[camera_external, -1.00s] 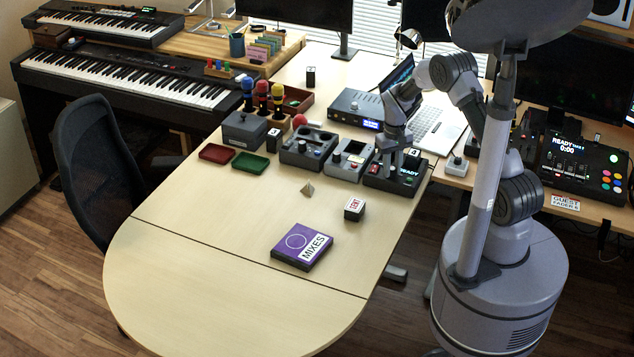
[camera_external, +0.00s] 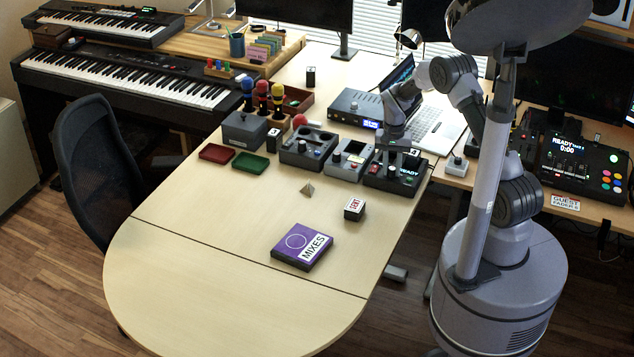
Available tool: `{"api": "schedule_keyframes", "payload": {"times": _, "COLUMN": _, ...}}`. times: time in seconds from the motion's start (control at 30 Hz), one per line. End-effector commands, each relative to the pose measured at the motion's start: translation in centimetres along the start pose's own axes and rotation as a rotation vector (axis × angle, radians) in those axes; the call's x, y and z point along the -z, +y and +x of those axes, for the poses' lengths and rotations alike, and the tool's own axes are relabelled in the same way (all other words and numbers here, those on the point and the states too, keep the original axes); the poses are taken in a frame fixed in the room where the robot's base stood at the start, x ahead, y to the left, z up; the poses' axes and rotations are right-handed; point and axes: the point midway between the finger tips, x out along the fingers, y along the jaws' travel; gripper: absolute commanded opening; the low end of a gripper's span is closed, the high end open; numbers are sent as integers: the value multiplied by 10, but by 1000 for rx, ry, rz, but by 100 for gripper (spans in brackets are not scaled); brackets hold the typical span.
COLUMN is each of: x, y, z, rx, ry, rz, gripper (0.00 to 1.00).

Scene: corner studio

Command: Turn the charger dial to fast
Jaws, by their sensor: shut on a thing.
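Three grey control units stand side by side on the table. The left unit (camera_external: 309,150) has a dial and a round recess. The middle unit (camera_external: 350,160) has a small pale panel. No label is legible to mark which carries the charger dial. My gripper (camera_external: 388,138) is at the back edge of the right unit, low and close to it. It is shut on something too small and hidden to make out. Its fingertips are hard to see.
A blue-lit box (camera_external: 356,108) and a laptop (camera_external: 436,128) stand close behind my gripper. Red (camera_external: 217,153) and green (camera_external: 251,162) trays, a small pyramid (camera_external: 307,189), a labelled block (camera_external: 355,208) and a purple MIXES box (camera_external: 302,246) lie on the table.

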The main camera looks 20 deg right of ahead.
Motion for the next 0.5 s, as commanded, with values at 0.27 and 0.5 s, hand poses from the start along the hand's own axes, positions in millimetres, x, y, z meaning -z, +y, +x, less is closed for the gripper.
{"api": "schedule_keyframes", "payload": {"times": 0.27, "x": 0, "y": 0, "z": 0, "rx": 0, "ry": 0, "rz": 14, "gripper": 0}}
{"api": "schedule_keyframes", "payload": {"times": 0.5, "x": 0, "y": 0, "z": 0, "rx": 0, "ry": 0, "rz": 13, "gripper": 29}}
